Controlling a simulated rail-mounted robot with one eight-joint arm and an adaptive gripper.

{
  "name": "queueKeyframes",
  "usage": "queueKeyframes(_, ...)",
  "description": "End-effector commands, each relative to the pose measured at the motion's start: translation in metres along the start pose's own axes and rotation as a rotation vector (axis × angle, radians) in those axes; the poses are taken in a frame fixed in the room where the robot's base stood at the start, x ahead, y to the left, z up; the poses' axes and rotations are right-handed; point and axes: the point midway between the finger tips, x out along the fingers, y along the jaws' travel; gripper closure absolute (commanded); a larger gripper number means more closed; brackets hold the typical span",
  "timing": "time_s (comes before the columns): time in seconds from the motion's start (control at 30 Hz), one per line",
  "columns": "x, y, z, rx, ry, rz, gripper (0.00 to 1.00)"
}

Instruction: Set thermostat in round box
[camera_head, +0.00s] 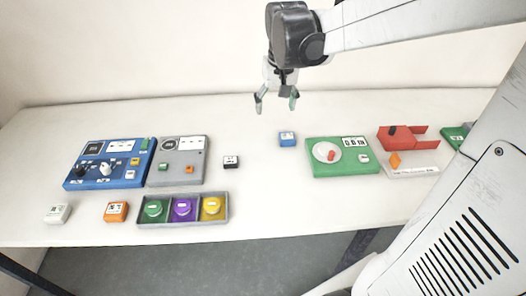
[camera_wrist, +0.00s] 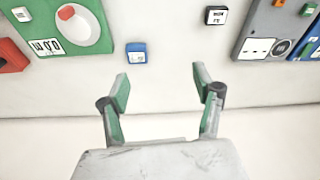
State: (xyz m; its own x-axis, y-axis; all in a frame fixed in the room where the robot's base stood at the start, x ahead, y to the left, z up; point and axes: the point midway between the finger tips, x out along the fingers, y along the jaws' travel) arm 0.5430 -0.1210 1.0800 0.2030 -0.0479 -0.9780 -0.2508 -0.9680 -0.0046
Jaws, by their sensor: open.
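I cannot tell for sure which item is the thermostat. Small box-shaped units with display faces lie on the table: a blue one (camera_head: 287,139), a black-and-white one (camera_head: 231,162), an orange one (camera_head: 116,211) and a white one (camera_head: 57,213). The blue unit also shows in the wrist view (camera_wrist: 136,53). No container is clearly the round box; a green panel (camera_head: 318,169) carries a round white dish (camera_head: 325,152) with a red piece on it. My gripper (camera_head: 277,103) is open and empty, above the table's back part, apart from everything.
A blue panel (camera_head: 95,180) and a grey panel (camera_head: 172,177) stand at the left. A red device (camera_head: 402,139) is right of the green panel. The table middle is mostly clear.

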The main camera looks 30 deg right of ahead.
Motion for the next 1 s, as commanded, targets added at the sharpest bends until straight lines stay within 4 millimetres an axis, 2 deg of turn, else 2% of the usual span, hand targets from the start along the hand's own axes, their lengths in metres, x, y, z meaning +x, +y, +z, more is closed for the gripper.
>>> queueKeyframes(0.03, -0.009, -0.007, 0.013, -0.015, 0.022, -0.004, 0.37)
queueKeyframes(0.2, -0.031, -0.027, 0.05, -0.063, 0.1, -0.017, 0.37)
queueKeyframes(0.43, -0.05, -0.048, 0.101, -0.126, 0.208, -0.041, 0.37)
queueKeyframes(0.73, -0.054, -0.067, 0.165, -0.201, 0.341, -0.078, 0.37)
queueKeyframes(0.93, -0.051, -0.072, 0.188, -0.229, 0.395, -0.095, 0.37)
queueKeyframes(1.0, -0.05, -0.073, 0.192, -0.234, 0.403, -0.097, 0.33)
